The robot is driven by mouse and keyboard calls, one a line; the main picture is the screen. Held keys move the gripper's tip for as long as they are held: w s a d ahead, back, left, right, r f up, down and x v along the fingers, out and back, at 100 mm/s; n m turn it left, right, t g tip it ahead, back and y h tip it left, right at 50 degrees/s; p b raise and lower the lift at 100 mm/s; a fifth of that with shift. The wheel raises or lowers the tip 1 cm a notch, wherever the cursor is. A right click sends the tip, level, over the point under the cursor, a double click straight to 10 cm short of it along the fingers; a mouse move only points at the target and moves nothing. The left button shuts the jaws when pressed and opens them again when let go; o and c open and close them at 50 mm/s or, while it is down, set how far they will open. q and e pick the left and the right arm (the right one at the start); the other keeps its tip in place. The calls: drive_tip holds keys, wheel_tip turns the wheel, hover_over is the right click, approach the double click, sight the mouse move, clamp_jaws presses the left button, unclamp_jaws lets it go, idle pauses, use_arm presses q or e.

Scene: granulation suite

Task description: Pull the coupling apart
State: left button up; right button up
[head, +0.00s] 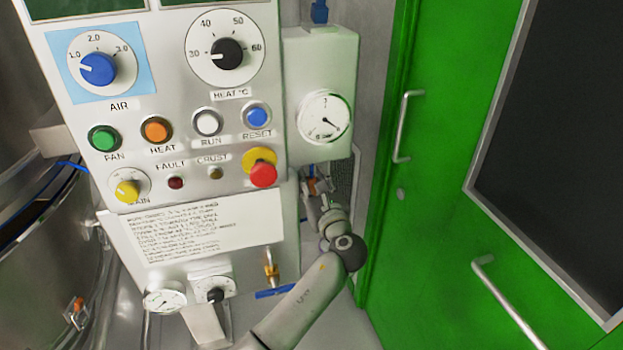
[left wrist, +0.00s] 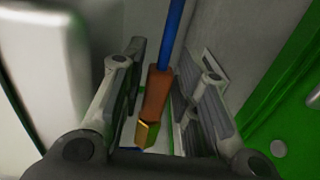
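The coupling shows in the left wrist view as an orange-brown sleeve (left wrist: 157,92) with a brass-coloured lower part (left wrist: 147,133). A blue hose (left wrist: 173,35) runs up from its top. My left gripper (left wrist: 163,80) is open, with one finger on each side of the coupling and visible gaps on both sides. In the head view my left gripper (head: 316,186) is small, beside the right edge of the control panel, with a bit of orange at its fingers. The coupling is mostly hidden there. My right gripper is in neither view.
The control panel (head: 190,112) with knobs and buttons stands left of the gripper. A grey box with a pressure gauge (head: 324,118) is above it. A green door (head: 430,200) with handles is to the right. A brass valve with a blue lever (head: 274,293) sits below the panel.

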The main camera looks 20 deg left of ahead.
sight(312, 177)
use_arm(q)
drive_tip(key=shift+w+a, duration=0.25)
drive_tip(key=shift+w, duration=0.2)
clamp_jaws()
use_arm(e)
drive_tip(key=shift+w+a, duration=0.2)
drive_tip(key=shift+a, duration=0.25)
use_arm(q)
drive_tip(key=shift+r+p, duration=0.55)
drive_tip(key=shift+p, duration=0.05)
wheel_tip(312, 177, up, 4)
drive_tip(key=p, duration=0.3)
drive_tip(key=shift+f+p, duration=0.2)
drive_tip(key=shift+p, duration=0.15)
drive_tip(key=shift+w, duration=0.1)
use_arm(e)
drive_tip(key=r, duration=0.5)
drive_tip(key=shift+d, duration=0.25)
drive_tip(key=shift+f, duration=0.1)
